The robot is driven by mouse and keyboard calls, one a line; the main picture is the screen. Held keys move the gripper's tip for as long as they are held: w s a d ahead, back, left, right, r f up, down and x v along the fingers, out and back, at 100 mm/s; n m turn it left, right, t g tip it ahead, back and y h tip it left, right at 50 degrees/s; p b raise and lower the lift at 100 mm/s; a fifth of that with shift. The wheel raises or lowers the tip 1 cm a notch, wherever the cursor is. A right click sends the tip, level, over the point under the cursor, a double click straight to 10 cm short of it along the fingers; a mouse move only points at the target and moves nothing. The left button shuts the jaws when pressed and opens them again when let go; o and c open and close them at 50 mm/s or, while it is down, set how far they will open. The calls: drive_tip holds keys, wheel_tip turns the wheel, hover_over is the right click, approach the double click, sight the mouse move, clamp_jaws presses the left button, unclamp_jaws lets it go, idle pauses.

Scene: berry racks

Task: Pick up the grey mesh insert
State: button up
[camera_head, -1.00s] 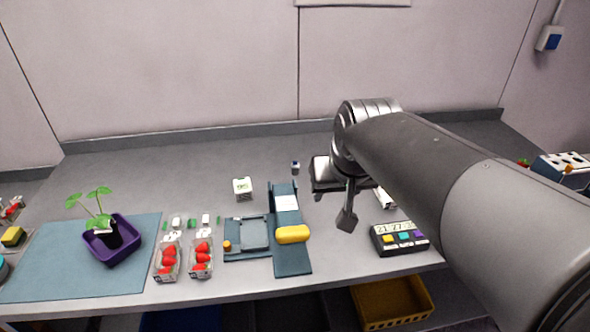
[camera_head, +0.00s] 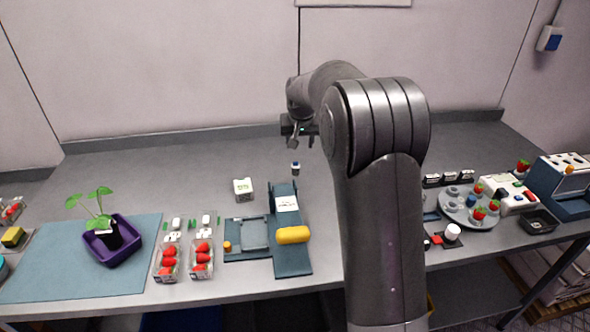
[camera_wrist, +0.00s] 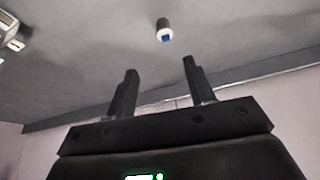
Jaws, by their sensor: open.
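My gripper (camera_head: 303,141) is open and empty above the back middle of the bench, with its fingers apart in the wrist view (camera_wrist: 160,70). A small grey-white cylinder with a blue part (camera_head: 295,168) stands on the bench just below and in front of the gripper. In the wrist view this cylinder (camera_wrist: 163,26) lies beyond the fingertips, roughly in line with the gap, touching neither finger. I see no mesh on it and cannot tell if it is the mesh insert. A flat grey square piece (camera_head: 255,233) lies in the blue-grey fixture at the front middle.
A white cube (camera_head: 243,188) stands left of the cylinder. A yellow roll (camera_head: 293,235) lies on the blue fixture (camera_head: 291,262). Strawberry punnets (camera_head: 200,262) and a purple planter (camera_head: 112,243) are left. A round tray (camera_head: 472,223) is right. My arm hides part of the right bench.

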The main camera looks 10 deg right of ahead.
sight(295, 164)
drive_tip(key=x, duration=0.3)
drive_tip(key=w+x, duration=0.1)
drive_tip(key=x, duration=0.6)
drive_tip(key=shift+w+a+r, duration=0.1)
drive_tip(key=shift+w+a, duration=0.1)
drive_tip(key=shift+w, duration=0.2)
drive_tip(key=x, duration=0.5)
drive_tip(key=shift+s+a+f, duration=0.2)
drive_tip(key=shift+s, duration=0.15)
drive_tip(key=c, duration=1)
drive_tip(key=shift+c, duration=0.2)
drive_tip(key=shift+r, duration=0.1)
